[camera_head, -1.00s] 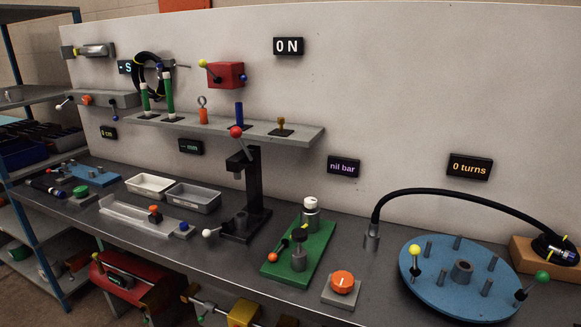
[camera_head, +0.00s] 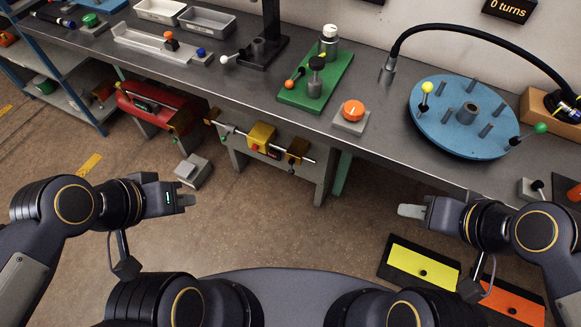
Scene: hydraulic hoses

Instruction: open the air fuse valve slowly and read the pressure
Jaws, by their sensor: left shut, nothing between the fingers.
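A green plate (camera_head: 318,82) stands on the bench with a white-capped cylinder (camera_head: 329,42), a dark-capped post (camera_head: 315,82) and a small lever with an orange ball (camera_head: 289,84). It looks like the air valve unit, though no label shows. Only the lower edge of a black display (camera_head: 372,1) above it is in view, so no pressure reading shows. My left gripper (camera_head: 187,202) is shut and empty, in front of and below the bench. My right gripper (camera_head: 412,211) is also out in front of the bench, seen side-on; its jaw opening cannot be made out.
An orange button on a grey base (camera_head: 352,113) sits right of the green plate. A blue disc with pegs (camera_head: 442,130) and a black hose (camera_head: 480,32) are further right. A yellow unit (camera_head: 262,137) and red unit (camera_head: 158,108) sit below the bench edge. Open floor lies between my arms.

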